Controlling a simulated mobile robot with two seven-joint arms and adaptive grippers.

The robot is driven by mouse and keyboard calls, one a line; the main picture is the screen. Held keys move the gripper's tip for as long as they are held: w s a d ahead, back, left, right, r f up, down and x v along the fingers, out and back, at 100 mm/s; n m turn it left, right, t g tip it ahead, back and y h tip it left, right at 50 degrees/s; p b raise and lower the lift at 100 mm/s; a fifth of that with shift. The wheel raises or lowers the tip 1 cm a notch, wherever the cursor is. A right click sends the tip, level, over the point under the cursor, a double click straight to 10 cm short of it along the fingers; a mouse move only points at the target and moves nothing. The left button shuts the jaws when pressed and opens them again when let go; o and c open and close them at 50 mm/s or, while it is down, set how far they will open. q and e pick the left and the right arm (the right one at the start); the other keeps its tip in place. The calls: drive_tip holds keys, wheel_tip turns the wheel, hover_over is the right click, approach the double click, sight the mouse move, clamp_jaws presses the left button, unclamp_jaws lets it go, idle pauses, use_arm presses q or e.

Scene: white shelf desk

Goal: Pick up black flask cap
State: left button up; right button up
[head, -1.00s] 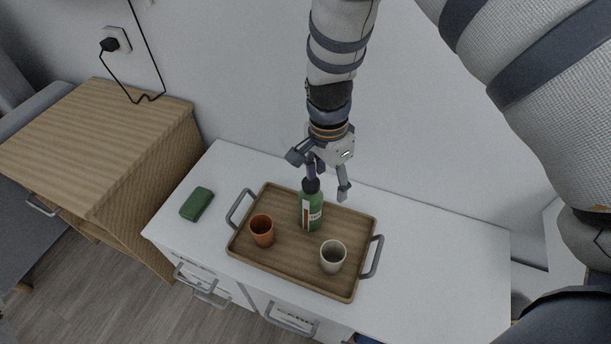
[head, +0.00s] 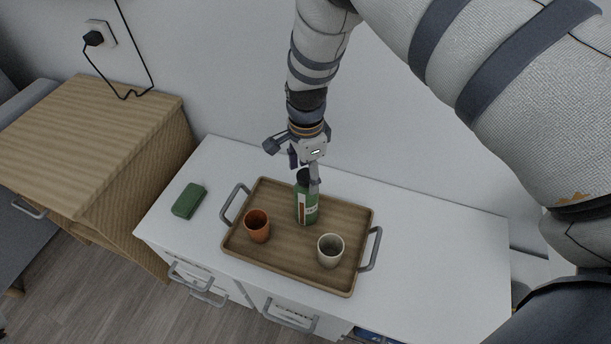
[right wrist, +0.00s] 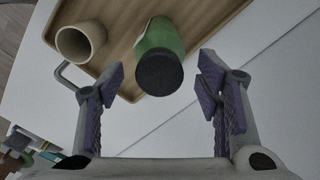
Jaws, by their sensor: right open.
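The black flask cap (right wrist: 159,72) sits on top of the green flask (head: 306,206), which stands upright on the wooden tray (head: 285,269). In the head view the cap (head: 303,175) is partly hidden by a finger. My right gripper (right wrist: 160,90) is open, with one finger pad on each side of the cap in the right wrist view and gaps on both sides. In the head view the right gripper (head: 305,174) is at the height of the flask's top. I cannot tell how far its fingertips are from the cap in depth. My left gripper is not in view.
On the tray stand an orange cup (head: 257,227) left of the flask and a beige cup (head: 330,251) to its right. A green block-like item (head: 189,201) lies on the white desk (head: 432,262). The wall is close behind; the desk's right part is clear.

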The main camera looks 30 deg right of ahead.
drive_tip(key=c, duration=1)
drive_tip(key=shift+r, duration=0.1)
